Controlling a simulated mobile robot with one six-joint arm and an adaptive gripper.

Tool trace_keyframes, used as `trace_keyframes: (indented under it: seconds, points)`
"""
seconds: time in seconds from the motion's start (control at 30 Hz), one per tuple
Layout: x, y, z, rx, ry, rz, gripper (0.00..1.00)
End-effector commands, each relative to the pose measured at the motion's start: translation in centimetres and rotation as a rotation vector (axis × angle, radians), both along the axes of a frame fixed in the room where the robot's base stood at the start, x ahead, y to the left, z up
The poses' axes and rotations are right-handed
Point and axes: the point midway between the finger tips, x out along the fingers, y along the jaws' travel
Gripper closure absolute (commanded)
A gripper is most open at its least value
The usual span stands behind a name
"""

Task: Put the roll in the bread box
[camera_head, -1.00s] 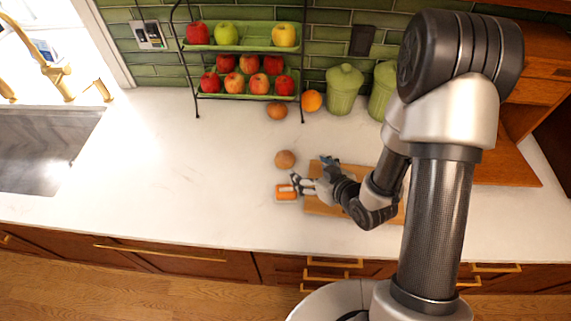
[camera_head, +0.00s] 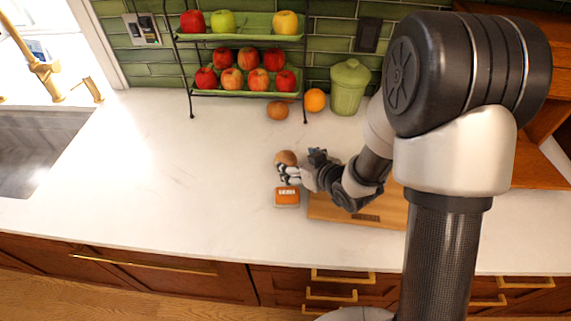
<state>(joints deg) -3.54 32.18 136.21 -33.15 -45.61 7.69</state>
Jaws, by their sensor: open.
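A round brown roll (camera_head: 286,157) lies on the white counter, left of the cutting board; its near side is partly hidden by my gripper. My gripper (camera_head: 283,173) is open, with its fingers at the near edge of the roll. I cannot tell whether they touch it. A second round brown item (camera_head: 277,110) lies further back below the fruit rack. A wooden box-like unit (camera_head: 535,125) at the right, mostly behind my arm, may be the bread box; its opening is hard to make out.
A small orange and white item (camera_head: 287,197) lies just in front of my gripper. A wooden cutting board (camera_head: 345,211) lies under my forearm. Behind stand a two-tier rack (camera_head: 243,42) of apples, an orange (camera_head: 315,99) and a green canister (camera_head: 348,86). The counter's left is clear.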

Motion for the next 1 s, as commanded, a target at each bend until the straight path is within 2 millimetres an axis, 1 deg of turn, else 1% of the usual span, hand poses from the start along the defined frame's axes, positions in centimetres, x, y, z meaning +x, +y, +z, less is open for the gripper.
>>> trace_keyframes:
  seconds: [0.03, 0.27, 0.43, 0.6, 0.87, 1.0]
  points:
    - [0.5, 0.3, -0.6, 0.000, 0.000, 0.001, 0.23]
    - [1.6, 1.0, -1.4, 0.000, 0.000, 0.001, 0.23]
    - [3.2, 2.4, -3.0, 0.000, 0.000, 0.003, 0.23]
    - [4.5, 3.2, -3.9, 0.000, 0.000, 0.001, 0.23]
    - [4.7, 3.2, -3.9, 0.000, 0.000, 0.000, 0.23]
    - [4.7, 3.2, -3.9, 0.000, 0.000, 0.000, 0.33]
